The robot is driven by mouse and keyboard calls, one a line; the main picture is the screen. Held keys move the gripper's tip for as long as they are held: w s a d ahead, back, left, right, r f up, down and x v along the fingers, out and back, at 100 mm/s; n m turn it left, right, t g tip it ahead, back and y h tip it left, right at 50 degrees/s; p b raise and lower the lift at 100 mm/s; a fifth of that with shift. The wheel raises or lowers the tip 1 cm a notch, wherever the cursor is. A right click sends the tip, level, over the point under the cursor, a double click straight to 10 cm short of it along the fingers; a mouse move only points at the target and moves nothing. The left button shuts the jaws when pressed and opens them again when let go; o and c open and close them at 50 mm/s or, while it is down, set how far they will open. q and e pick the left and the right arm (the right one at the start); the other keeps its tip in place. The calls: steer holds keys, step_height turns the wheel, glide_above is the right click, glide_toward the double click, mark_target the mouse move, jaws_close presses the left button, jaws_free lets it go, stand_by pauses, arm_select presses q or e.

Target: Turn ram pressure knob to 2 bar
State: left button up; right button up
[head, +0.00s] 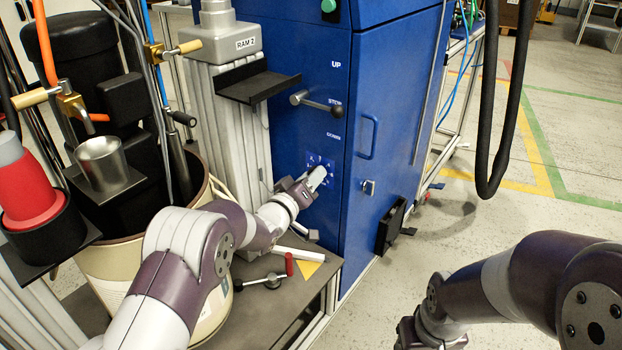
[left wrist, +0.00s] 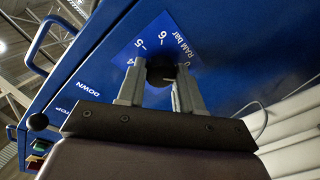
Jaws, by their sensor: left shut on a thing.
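The ram pressure knob (left wrist: 160,72) is dark and round, on a blue dial plate marked "RAM bar" (left wrist: 158,40). In the left wrist view the numbers 4, 5, 6 and 0 show around it; the rest of the scale is hidden. My left gripper (left wrist: 160,92) is shut on the knob, one finger on each side. Which number the knob points to cannot be told. In the head view the dial plate (head: 314,160) sits low on the blue cabinet front, partly covered by my left gripper (head: 312,182). My right gripper (head: 410,335) is partly in view at the bottom edge, its fingers unclear.
Above the dial, a lever with a black ball (head: 336,108) sticks out beside the UP, STOP and DOWN labels. A cabinet handle (head: 367,136) is to the right. Below my left arm, a grey bench (head: 250,305) holds a red-handled tool (head: 289,265). Floor at right is mostly clear.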

arm_select(q)
steer(key=shift+a+f+m+h+b, duration=0.1)
steer(key=shift+m+h+b, duration=0.4)
steer(key=shift+m, duration=2.35)
steer(key=shift+f+m+h+b, duration=0.15)
steer(key=shift+m+b, duration=0.6)
steer(key=shift+m, duration=2.05)
steer(key=shift+a+m+h+b, duration=0.1)
steer(key=shift+m+h+b, duration=0.4)
steer(key=shift+m, duration=2.35)
steer(key=o, duration=1)
